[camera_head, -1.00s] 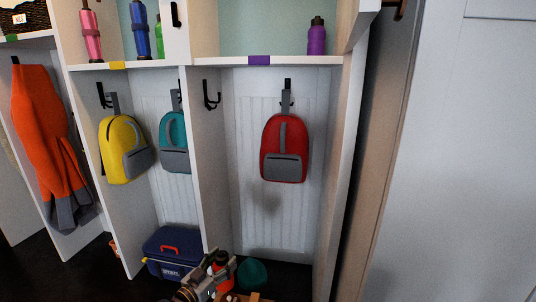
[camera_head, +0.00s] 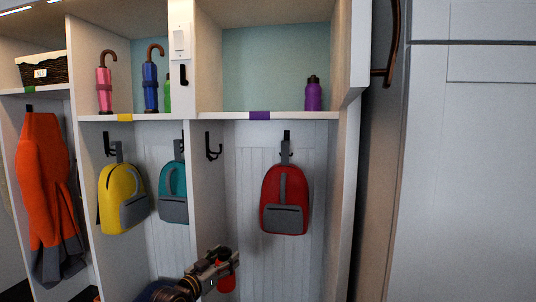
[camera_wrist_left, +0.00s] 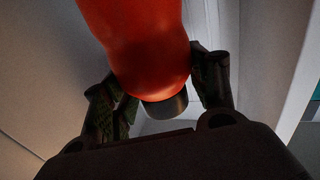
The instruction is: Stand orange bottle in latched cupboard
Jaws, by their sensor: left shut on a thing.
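The orange bottle (camera_head: 227,283) is in my left gripper (camera_head: 222,262), low in front of the lower cubby in the head view. In the left wrist view the bottle (camera_wrist_left: 140,40) sits between the two fingers (camera_wrist_left: 160,95), its dark end toward the palm. The upper cupboard (camera_head: 270,75) has a pale teal back and an open front. A purple bottle (camera_head: 313,93) stands at its right side. A black latch piece (camera_head: 183,75) is on the post at its left. My right gripper is not in view.
A red backpack (camera_head: 285,200) hangs below the cupboard shelf (camera_head: 215,116). Yellow (camera_head: 122,198) and teal (camera_head: 173,190) backpacks hang to the left. A side panel or door (camera_head: 352,48) edges the cupboard's right. The shelf left of the purple bottle is clear.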

